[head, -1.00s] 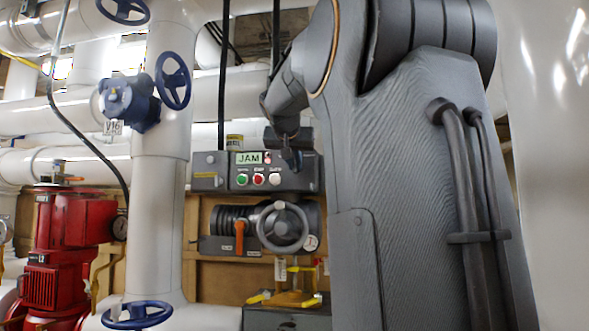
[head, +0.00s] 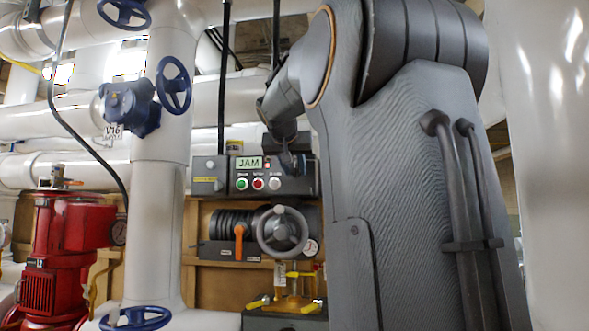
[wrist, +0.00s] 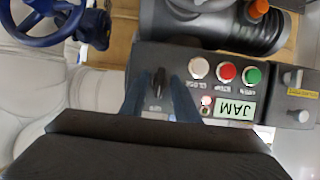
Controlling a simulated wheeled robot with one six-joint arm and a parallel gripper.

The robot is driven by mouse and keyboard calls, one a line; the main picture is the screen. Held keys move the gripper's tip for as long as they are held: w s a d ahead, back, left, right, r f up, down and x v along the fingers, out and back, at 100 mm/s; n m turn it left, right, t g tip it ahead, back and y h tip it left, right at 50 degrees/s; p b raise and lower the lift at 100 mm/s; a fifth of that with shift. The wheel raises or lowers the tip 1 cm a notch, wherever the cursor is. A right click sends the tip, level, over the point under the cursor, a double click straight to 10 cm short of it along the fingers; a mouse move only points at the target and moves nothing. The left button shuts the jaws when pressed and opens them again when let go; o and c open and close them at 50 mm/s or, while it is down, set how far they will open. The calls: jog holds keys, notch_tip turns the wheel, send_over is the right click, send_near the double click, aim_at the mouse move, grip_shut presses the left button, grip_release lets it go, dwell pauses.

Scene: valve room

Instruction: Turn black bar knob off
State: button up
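The black bar knob (wrist: 158,83) shows in the wrist view on the face of the grey control box (wrist: 228,65), left of its buttons. Its bar stands about vertical in that picture. My gripper (wrist: 159,98) is open, with one finger on each side of the knob and a visible gap at both sides; I cannot tell how deep the fingers reach. In the head view my gripper (head: 289,162) is at the right part of the control box (head: 215,178), and the knob is hidden behind it.
The box carries a JAM display (head: 249,162) and green (head: 242,184), red (head: 258,184) and white (head: 274,184) buttons close beside the knob. Below is a grey handwheel (head: 283,231) and an orange lever (head: 239,240). A red pump (head: 60,255) stands at left.

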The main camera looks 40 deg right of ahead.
jog(key=b+v, duration=0.2)
jog(key=v, duration=0.5)
jog(key=shift+s+a, duration=0.3)
jog(key=shift+r, duration=0.1)
